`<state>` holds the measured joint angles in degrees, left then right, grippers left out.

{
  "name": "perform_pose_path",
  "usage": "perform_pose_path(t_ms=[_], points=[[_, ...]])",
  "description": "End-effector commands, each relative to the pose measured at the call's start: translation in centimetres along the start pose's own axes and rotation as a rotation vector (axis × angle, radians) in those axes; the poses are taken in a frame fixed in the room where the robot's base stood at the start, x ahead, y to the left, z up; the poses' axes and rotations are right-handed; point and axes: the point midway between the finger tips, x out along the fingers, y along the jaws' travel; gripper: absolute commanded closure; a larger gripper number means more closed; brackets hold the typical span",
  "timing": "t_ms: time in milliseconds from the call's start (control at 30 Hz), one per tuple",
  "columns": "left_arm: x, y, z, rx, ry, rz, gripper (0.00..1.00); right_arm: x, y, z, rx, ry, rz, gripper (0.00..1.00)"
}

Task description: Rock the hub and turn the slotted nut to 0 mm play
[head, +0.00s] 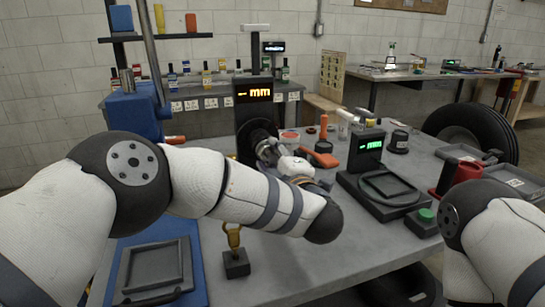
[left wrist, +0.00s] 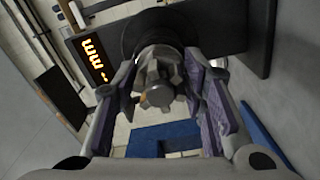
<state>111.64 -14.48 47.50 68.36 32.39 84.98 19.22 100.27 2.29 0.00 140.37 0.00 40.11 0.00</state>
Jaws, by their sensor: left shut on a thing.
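The dark round hub (head: 256,130) is mounted on the black upright stand below an orange display (head: 260,92) that reads a dash and "mm". The hub also shows in the left wrist view (left wrist: 150,30), with the grey slotted nut (left wrist: 158,84) at its centre. My left gripper (left wrist: 165,78) has its purple-padded fingers on both sides of the nut, shut on it. In the head view my left gripper (head: 268,150) is at the hub's front, and my forearm hides part of it. My right arm shows at the right edge; its gripper is out of view.
A scale-like device (head: 385,190) with a green display and a green button (head: 426,214) stand to the right. A black tray (head: 155,268) lies front left, near a small brass-coloured fitting (head: 235,260) on a black block.

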Motion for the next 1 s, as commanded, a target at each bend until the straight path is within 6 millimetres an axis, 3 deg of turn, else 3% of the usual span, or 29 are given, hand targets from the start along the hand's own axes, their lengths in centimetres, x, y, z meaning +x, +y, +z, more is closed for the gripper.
perform_pose_path(t_ms=[33,67,133,467,567,800,1000], points=[[0.0,-0.1,-0.1,0.0,0.002,-0.002,0.89,0.0,0.0,0.0,0.0,0.0,0.0,0.6],[0.0,-0.1,-0.1,0.0,0.002,-0.002,0.55,0.0,0.0,0.0,0.0,0.0,0.0,0.6],[0.0,-0.1,-0.1,0.0,0.002,-0.001,0.41,0.0,0.0,0.0,0.0,0.0,0.0,0.6],[-0.3,0.0,0.0,-0.001,0.0,0.0,0.41,0.0,0.0,0.0,0.0,0.0,0.0,0.6],[-2.0,0.0,0.1,-0.001,-0.005,-0.002,0.41,0.0,0.0,0.0,0.0,0.0,0.0,0.6],[-8.5,0.0,0.1,0.0,-0.004,0.0,0.41,0.0,0.0,0.0,0.0,0.0,0.0,0.6],[-11.6,0.0,0.0,-0.001,0.0,-0.001,0.41,0.0,0.0,0.0,0.0,0.0,0.0,0.6]])
